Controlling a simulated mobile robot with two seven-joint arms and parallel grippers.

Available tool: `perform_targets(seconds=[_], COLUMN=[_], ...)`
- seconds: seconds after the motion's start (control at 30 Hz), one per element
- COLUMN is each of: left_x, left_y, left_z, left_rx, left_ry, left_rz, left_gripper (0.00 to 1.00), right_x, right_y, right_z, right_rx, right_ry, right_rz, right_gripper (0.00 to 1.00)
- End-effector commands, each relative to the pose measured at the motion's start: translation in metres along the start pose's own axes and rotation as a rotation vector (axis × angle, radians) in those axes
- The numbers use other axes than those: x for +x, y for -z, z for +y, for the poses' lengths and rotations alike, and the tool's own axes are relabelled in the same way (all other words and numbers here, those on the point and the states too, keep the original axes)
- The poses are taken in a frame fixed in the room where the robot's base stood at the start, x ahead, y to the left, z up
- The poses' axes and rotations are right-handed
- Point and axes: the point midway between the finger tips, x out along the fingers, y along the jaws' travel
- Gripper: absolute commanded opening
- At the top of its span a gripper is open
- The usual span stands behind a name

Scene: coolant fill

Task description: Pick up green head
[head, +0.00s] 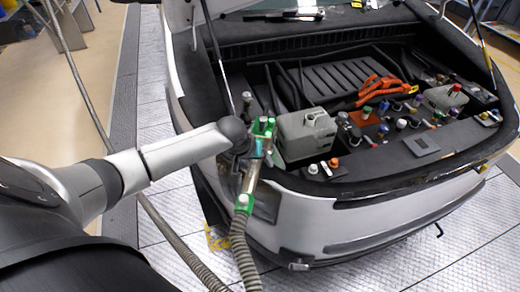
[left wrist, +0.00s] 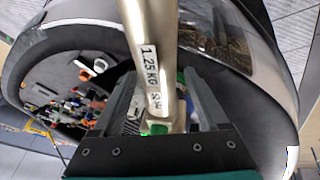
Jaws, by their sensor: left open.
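The green head (head: 254,165) is a metal tube with bright green fittings at its top and bottom. It stands roughly upright at the car's front left corner, with a ribbed hose leading down from it. My left gripper (head: 257,150) is at the upper part of the head and is partly hidden there. In the left wrist view, my left gripper (left wrist: 162,80) is open, with one finger on each side of the head's metal tube (left wrist: 152,50). My right gripper is out of view.
The white car (head: 310,225) has its hood up. Its engine bay holds a grey box (head: 306,135), orange cables (head: 385,88) and several coloured caps. The grey ribbed hose (head: 243,250) hangs in front of the bumper. The floor at the lower right is clear.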

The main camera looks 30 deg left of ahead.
Motion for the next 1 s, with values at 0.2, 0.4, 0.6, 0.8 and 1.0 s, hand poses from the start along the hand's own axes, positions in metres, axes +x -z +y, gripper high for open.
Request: perform_targets(seconds=[0.2, 0.4, 0.6, 0.8, 1.0], left_x=[0.020, 0.022, 0.022, 0.022, 0.022], left_y=[0.000, 0.001, 0.001, 0.000, 0.000], left_z=[0.000, 0.000, 0.000, 0.000, 0.000], left_rx=[0.000, 0.001, 0.000, 0.000, 0.000], left_ry=[0.000, 0.000, 0.000, 0.000, 0.000], left_rz=[0.001, 0.001, 0.001, 0.001, 0.001], left_gripper=[0.77, 0.77, 0.65, 0.43, 0.20], right_x=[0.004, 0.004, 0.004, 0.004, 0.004], right_y=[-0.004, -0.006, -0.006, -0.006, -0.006], right_z=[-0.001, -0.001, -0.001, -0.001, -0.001], right_rx=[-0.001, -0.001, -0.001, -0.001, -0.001], right_ry=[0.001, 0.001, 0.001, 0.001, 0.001], right_rz=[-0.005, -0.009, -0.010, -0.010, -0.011], right_gripper=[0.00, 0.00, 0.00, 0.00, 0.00])
